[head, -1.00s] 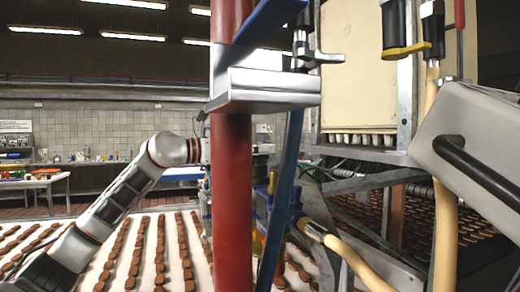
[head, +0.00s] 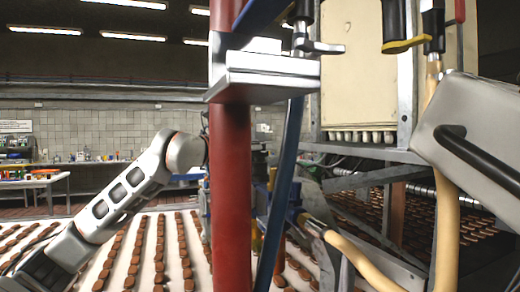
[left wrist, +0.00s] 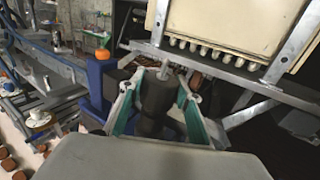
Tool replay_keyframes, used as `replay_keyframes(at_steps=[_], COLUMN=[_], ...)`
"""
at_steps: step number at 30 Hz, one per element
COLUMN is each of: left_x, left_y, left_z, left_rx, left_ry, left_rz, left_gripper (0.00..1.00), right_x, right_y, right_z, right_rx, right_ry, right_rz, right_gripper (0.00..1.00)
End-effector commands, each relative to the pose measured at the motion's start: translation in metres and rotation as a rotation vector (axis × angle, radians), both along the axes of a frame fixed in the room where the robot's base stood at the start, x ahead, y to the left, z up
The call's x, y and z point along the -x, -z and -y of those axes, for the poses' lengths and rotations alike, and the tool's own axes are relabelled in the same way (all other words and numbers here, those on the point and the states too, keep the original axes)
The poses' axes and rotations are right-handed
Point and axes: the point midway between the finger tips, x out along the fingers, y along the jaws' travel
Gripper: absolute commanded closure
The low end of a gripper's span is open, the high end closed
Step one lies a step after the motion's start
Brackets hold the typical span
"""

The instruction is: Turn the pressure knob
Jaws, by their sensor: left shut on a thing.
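A dark, upright knob (left wrist: 158,100) sits in the middle of the left wrist view, below a thin metal rod. My left gripper (left wrist: 159,88) has its teal-padded fingers on either side of it and is shut on it. In the head view my left arm reaches in from the left, and its hand is hidden behind the red column. The knob cannot be made out in the head view. My right gripper is in neither view.
A grey box (head: 480,125) with a black handle is at right. Rows of brown biscuits (head: 103,262) lie on a white belt. Blue machine parts (left wrist: 98,85) stand beside the knob.

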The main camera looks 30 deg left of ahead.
Motion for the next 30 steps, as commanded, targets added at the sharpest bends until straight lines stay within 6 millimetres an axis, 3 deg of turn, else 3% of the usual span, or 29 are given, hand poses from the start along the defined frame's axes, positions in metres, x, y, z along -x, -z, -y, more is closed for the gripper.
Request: replay_keyframes(at_steps=[7,8,9,10,22,30], left_x=[0.000,0.000,0.000,0.000,0.004,0.047], left_y=[0.002,0.002,0.002,0.002,0.000,0.001], left_z=[0.001,0.001,0.001,0.001,-0.002,-0.014], left_rx=[0.002,0.002,0.002,0.002,0.002,-0.001], left_ry=[0.002,0.003,0.002,0.002,0.000,-0.001], left_rz=[-0.006,-0.006,-0.006,-0.006,-0.001,-0.002], left_gripper=[0.89,0.62,0.52,0.49,0.49,0.49], right_x=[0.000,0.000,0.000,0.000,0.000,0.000], right_y=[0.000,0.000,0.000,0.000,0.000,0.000], right_z=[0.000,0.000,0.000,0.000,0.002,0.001], right_rx=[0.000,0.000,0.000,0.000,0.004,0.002], right_ry=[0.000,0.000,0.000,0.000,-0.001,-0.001], right_rz=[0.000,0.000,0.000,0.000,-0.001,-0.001], right_gripper=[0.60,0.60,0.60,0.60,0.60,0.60])
